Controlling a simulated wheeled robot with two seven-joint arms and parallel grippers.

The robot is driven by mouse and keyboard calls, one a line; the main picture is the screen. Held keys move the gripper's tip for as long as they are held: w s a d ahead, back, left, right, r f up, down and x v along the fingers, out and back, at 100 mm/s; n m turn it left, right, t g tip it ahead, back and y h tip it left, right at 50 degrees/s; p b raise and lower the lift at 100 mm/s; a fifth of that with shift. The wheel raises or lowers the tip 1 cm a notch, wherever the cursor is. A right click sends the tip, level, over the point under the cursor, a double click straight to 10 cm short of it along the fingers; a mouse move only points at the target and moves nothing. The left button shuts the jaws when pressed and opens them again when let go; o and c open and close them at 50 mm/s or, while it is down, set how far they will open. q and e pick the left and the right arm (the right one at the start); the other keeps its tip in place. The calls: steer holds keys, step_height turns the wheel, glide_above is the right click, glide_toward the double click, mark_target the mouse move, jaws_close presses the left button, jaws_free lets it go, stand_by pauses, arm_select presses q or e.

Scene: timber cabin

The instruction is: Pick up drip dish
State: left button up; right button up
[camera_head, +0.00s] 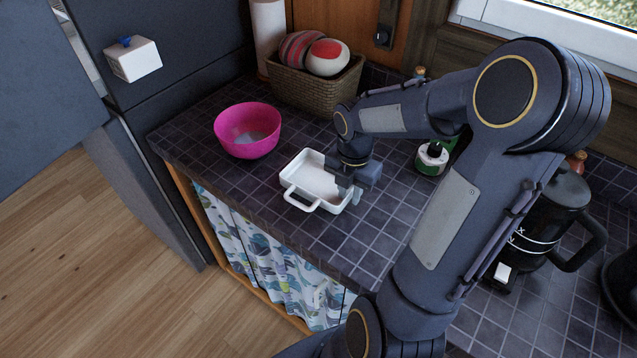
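The white rectangular dish (312,180), the likely drip dish, sits on the dark tiled counter with a loop handle (301,199) toward the near edge. My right gripper (348,187) points down at the dish's right side and hides part of its right rim. Its fingertips are small and partly merged with the dish edge, so I cannot tell whether they touch or grip the rim. The dish looks level on the counter. My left gripper is not in view.
A pink bowl (247,131) stands left of the dish. A wicker basket (315,92) with round items is behind it. The counter's front edge is close to the dish.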

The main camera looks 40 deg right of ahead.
jaws_close()
